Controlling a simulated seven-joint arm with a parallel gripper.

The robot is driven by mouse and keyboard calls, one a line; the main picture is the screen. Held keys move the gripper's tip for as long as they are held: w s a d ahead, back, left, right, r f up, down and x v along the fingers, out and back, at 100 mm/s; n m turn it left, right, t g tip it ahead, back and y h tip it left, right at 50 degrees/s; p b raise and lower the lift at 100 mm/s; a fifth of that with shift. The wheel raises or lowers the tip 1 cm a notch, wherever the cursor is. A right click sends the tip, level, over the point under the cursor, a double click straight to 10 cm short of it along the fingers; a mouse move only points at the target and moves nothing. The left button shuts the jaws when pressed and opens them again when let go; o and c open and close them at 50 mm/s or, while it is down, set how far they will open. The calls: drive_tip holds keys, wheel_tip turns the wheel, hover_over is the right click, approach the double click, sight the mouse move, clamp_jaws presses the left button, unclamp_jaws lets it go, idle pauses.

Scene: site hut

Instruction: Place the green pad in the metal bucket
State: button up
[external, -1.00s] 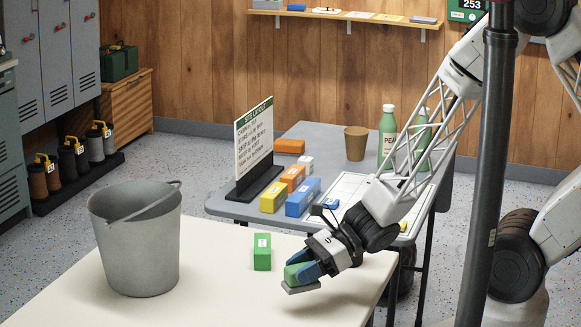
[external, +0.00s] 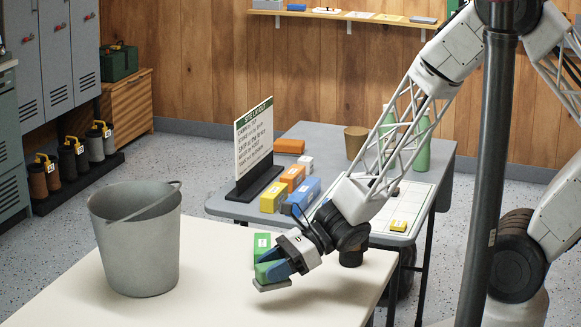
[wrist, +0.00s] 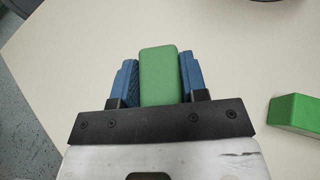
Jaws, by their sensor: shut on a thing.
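The green pad (external: 266,271) has a grey layer underneath and sits between the blue fingers of my gripper (external: 272,269). My gripper is shut on it, just above the cream table; I cannot tell how large the gap is. In the wrist view the pad (wrist: 158,75) stands between the two fingers (wrist: 159,82). The metal bucket (external: 140,245) is grey and upright on the same table, to the left of my gripper, its handle lying across the rim. Its inside bottom is hidden.
A green block with a white label (external: 261,243) stands right behind the held pad; it also shows in the wrist view (wrist: 296,112). The cream table (external: 210,290) is clear between bucket and gripper. A grey table (external: 325,140) behind holds coloured boxes, a sign and bottles.

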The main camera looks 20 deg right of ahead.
drive_tip(key=w+a, duration=0.4)
drive_tip(key=a, duration=0.1)
drive_tip(key=w+a+f, duration=0.1)
drive_tip(key=w+a, duration=0.1)
drive_tip(key=shift+w+a, duration=0.15)
idle(0.4)
drive_tip(key=shift+f, duration=1.7)
drive_tip(key=shift+f, duration=0.15)
drive_tip(key=o, duration=0.9)
drive_tip(key=shift+d+r, duration=0.3)
drive_tip(key=shift+v, duration=5.7)
